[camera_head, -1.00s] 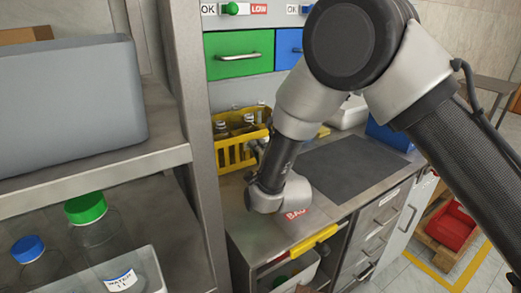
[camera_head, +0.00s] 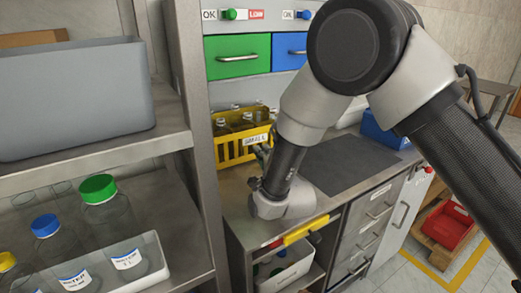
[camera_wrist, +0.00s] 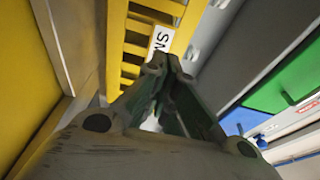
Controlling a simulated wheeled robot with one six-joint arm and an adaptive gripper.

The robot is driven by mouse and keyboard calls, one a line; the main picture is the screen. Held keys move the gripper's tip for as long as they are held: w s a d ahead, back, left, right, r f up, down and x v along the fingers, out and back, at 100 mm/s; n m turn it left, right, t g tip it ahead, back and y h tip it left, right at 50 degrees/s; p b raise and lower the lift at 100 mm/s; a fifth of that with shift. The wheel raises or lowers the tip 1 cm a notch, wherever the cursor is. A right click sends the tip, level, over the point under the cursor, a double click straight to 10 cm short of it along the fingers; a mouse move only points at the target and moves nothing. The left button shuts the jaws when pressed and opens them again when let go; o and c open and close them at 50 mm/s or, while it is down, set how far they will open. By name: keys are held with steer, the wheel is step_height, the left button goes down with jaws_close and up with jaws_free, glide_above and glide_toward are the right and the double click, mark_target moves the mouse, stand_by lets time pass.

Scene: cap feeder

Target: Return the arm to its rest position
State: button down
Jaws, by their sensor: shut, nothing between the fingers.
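My arm reaches down from the upper right over the workbench (camera_head: 236,197) in the head view. Its wrist is low over the bench top, left of the dark mat (camera_head: 345,165). My gripper (camera_wrist: 160,65) shows in the wrist view with its fingertips together and nothing between them. In the head view the gripper is mostly hidden behind the wrist. The yellow crate (camera_head: 228,152) with a "SMALL" label stands just beyond it; in the wrist view its yellow slats (camera_wrist: 125,45) lie ahead of the fingertips. I cannot tell whether they touch.
A metal shelf (camera_head: 190,180) with a grey bin (camera_head: 75,100) and capped bottles stands close on the left. Green (camera_head: 237,56) and blue (camera_head: 289,50) drawers are behind the crate. A blue bin (camera_head: 385,130) is at the bench's back right.

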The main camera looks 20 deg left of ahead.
steer(key=v, duration=0.7)
steer(key=w+d+r+n+g+h, duration=0.1)
steer(key=w+d+r+n+h, duration=0.1)
steer(key=w+d+r, duration=0.45)
steer(key=w+d+r+n+g+h, duration=0.1)
steer(key=w+d+r+g+h, duration=0.15)
steer(key=d, duration=0.75)
steer(key=s+d+r+n+g+h, duration=0.1)
steer(key=s+d+r+n, duration=0.15)
steer(key=d, duration=0.55)
steer(key=s+d+r+n+g+h, duration=0.1)
steer(key=s+d+r, duration=0.25)
steer(key=d, duration=0.55)
steer(key=s+d+r+n+g+h, duration=0.1)
steer(key=s+d+n+g+h, duration=0.3)
steer(key=s+d, duration=1.6)
steer(key=s, duration=0.3)
steer(key=shift+s+d+r, duration=0.35)
steer(key=shift+s+d, duration=0.05)
steer(key=shift+g, duration=0.25)
